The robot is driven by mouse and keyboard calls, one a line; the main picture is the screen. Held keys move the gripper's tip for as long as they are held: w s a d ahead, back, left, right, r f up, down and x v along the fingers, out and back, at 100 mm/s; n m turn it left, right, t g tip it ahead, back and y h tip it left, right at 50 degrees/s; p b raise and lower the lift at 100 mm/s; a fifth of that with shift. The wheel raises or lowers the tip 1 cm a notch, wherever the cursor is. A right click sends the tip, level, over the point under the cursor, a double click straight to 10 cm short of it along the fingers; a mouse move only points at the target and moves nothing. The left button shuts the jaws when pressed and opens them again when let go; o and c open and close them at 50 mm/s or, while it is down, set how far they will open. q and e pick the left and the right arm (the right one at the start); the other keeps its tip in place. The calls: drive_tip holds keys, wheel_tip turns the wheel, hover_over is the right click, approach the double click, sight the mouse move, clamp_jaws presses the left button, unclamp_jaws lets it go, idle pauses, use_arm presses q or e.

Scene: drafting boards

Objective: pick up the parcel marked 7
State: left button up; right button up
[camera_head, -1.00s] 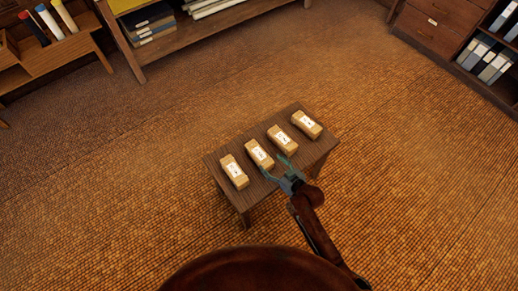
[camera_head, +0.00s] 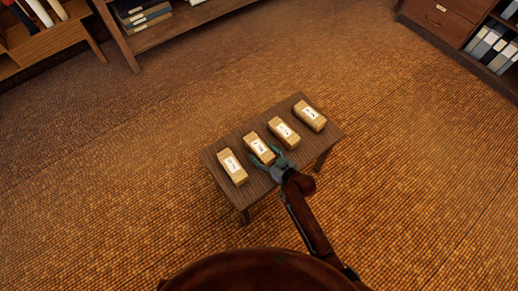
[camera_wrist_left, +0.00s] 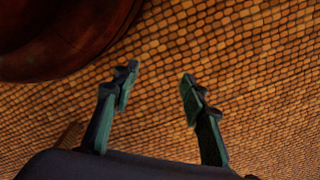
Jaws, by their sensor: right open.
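Four tan parcels with white labels lie in a row on a small dark wooden table (camera_head: 213,161). They are the leftmost parcel (camera_head: 232,167), the second parcel (camera_head: 259,148), the third parcel (camera_head: 284,132) and the rightmost parcel (camera_head: 309,115). The label marks are too small to read, so I cannot tell which is the 7. My right gripper (camera_head: 264,157) is open, its fingers at the near end of the second parcel; I cannot tell whether they touch it. My left gripper (camera_wrist_left: 159,76) is open and empty above the floor in the left wrist view.
The woven floor (camera_head: 420,180) around the table is clear. A shelf unit (camera_head: 130,50) stands at the back left, and a wooden rack (camera_head: 45,45) at the far left. A drawer cabinet (camera_head: 440,22) with binders beside it (camera_head: 492,45) stands at the back right.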

drive_tip(key=b+x, duration=0.1)
drive_tip(key=x, duration=0.1)
drive_tip(key=shift+w+a+f, duration=0.1)
drive_tip(key=shift+w+f, duration=0.05)
drive_tip(key=shift+f, duration=0.05)
drive_tip(key=shift+w+a, duration=0.1)
drive_tip(key=shift+w, duration=0.15)
use_arm(q)
drive_tip(key=r, duration=0.1)
drive_tip(key=w+r, duration=0.1)
drive_tip(key=r, duration=0.1)
drive_tip(key=d+r, duration=0.1)
drive_tip(key=shift+w+d+r, duration=0.1)
drive_tip(key=shift+w+r, duration=0.15)
use_arm(e)
drive_tip(key=shift+c, duration=0.2)
drive_tip(key=shift+r, duration=0.1)
drive_tip(key=c, duration=1.6)
